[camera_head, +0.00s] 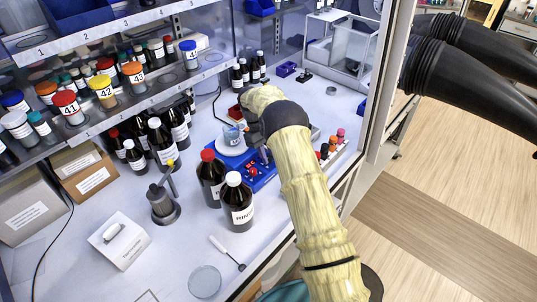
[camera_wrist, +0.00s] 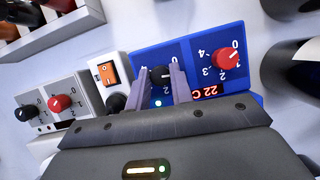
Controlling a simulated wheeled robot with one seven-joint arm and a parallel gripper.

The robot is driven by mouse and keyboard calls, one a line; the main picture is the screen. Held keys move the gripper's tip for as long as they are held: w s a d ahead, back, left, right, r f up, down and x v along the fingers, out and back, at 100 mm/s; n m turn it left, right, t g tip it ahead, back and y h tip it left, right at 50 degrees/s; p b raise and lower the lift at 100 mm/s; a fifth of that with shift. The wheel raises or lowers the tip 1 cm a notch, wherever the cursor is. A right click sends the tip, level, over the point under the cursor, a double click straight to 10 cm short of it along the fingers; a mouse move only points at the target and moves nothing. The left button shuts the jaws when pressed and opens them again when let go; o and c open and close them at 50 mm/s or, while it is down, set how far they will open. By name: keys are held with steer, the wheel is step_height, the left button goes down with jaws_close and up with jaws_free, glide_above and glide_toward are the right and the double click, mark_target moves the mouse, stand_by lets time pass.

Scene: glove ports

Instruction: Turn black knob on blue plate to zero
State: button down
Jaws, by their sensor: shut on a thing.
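The blue plate (camera_wrist: 201,47) fills the upper middle of the wrist view; its blue front also shows in the head view (camera_head: 264,183). Its black knob (camera_wrist: 161,76) sits between the two fingers of my gripper (camera_wrist: 162,75), which is shut on it. Some scale digits show beside the black knob, but the fingers hide part of its dial, and I cannot tell where its pointer stands. A red knob (camera_wrist: 226,58) with its own scale is to its right. In the head view my covered arm hides the knob and fingertips.
A grey device (camera_wrist: 60,103) with black and red knobs stands left, and an orange rocker switch (camera_wrist: 108,72) lies between. In the head view, a beaker (camera_head: 232,135) is on the plate's top, and a red-capped bottle (camera_head: 210,178) and a white-capped bottle (camera_head: 237,203) stand close in front.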

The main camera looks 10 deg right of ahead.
steer(key=n+t, duration=0.1)
steer(key=n, duration=0.1)
steer(key=n+h, duration=0.1)
steer(key=n, duration=0.2)
steer(key=shift+a+r+n+t, duration=0.2)
steer(key=shift+n+t, duration=0.1)
steer(key=shift+t, duration=0.1)
steer(key=shift+n+t+h, duration=0.4)
steer(key=shift+n, duration=0.6)
steer(key=shift+d, duration=0.1)
steer(key=shift+s+f, duration=0.1)
steer(key=c, duration=1.2)
jaws_free()
steer(key=shift+c, duration=0.2)
steer(key=shift+b, duration=0.3)
steer(key=b+v, duration=0.2)
steer(key=v, duration=1.5)
